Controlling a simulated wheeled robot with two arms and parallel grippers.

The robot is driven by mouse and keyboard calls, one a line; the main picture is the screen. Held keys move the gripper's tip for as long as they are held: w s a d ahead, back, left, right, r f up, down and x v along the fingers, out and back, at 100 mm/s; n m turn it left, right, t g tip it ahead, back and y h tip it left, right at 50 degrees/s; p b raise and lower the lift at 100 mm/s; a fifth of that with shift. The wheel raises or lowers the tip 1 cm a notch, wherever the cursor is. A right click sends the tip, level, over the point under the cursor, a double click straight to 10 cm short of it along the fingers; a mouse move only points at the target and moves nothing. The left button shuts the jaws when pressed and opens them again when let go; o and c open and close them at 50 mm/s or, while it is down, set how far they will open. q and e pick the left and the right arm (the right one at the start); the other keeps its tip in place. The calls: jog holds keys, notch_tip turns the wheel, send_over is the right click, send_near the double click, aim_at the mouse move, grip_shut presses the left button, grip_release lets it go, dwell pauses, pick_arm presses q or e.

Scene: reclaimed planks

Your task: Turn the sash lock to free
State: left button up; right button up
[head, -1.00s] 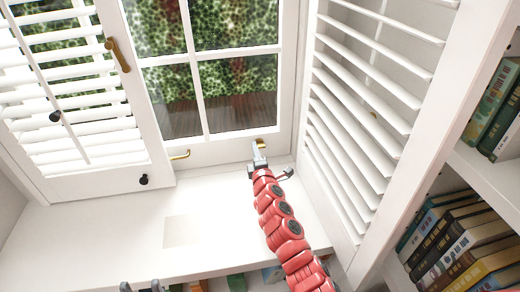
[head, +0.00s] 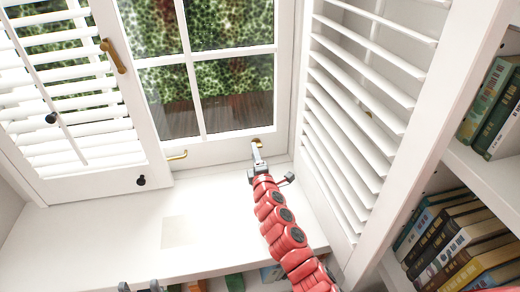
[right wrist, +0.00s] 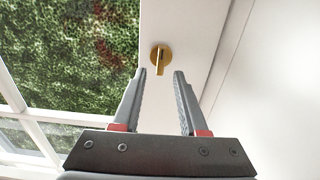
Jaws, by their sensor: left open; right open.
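A small brass turn latch, which looks like the sash lock (head: 256,141), is on the white bottom rail of the window. In the right wrist view it has a round base and a short lever (right wrist: 160,58) pointing toward my gripper. My right gripper (head: 258,155) is open in front of it; in the right wrist view its fingertips (right wrist: 162,72) stand either side of the line to the lever, just short of it and apart from it. My left gripper (head: 141,287) shows only its fingertips at the bottom edge, open and empty.
A brass handle (head: 114,56) is on the left upright, and a brass hook (head: 178,156) is on the rail. Louvred shutters stand left (head: 80,181) and right (head: 345,150). Bookshelves (head: 480,180) are at the right. The white sill (head: 90,235) is mostly clear.

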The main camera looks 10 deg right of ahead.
jog(key=s, duration=1.4)
jog(key=shift+s+r, duration=0.1)
jog(key=shift+s, duration=0.15)
jog(key=shift+s+a, duration=0.1)
jog(key=shift+s, duration=0.25)
